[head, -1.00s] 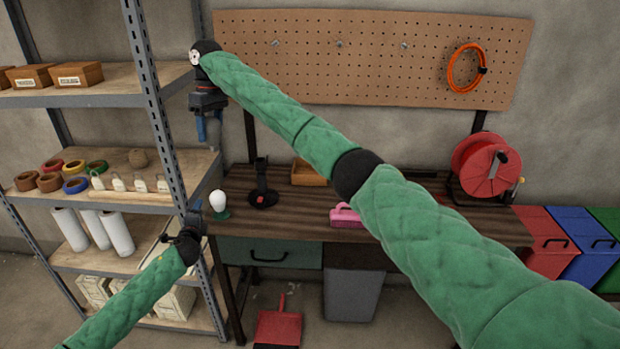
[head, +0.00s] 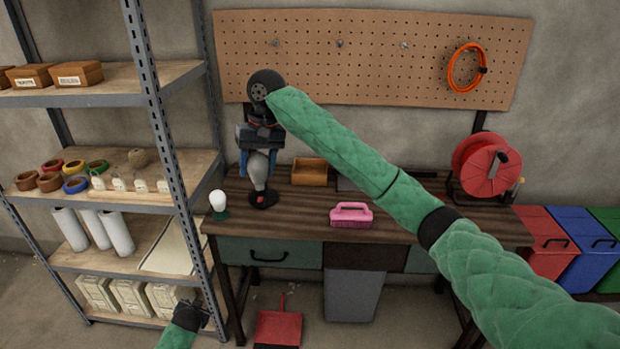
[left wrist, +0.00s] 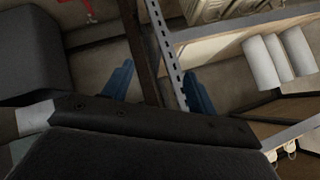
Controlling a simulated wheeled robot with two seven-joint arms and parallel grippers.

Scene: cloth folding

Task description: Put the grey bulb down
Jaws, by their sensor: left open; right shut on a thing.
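My right gripper (head: 257,164) is shut on the grey bulb (head: 258,172), blue fingers on either side of it. The bulb hangs upright, narrow end down, over or in front of the black stand (head: 263,199) at the back left of the workbench. I cannot tell whether bulb and stand touch; the bulb hides much of the stand's upright. My left gripper is low by the shelf's front post in the head view (head: 203,316). In the left wrist view (left wrist: 158,88) its blue fingers are apart with nothing held between them.
A white bulb in a green base (head: 218,204) stands left of the black stand on the workbench (head: 310,218). The metal shelf post (head: 170,130) is close on the left.

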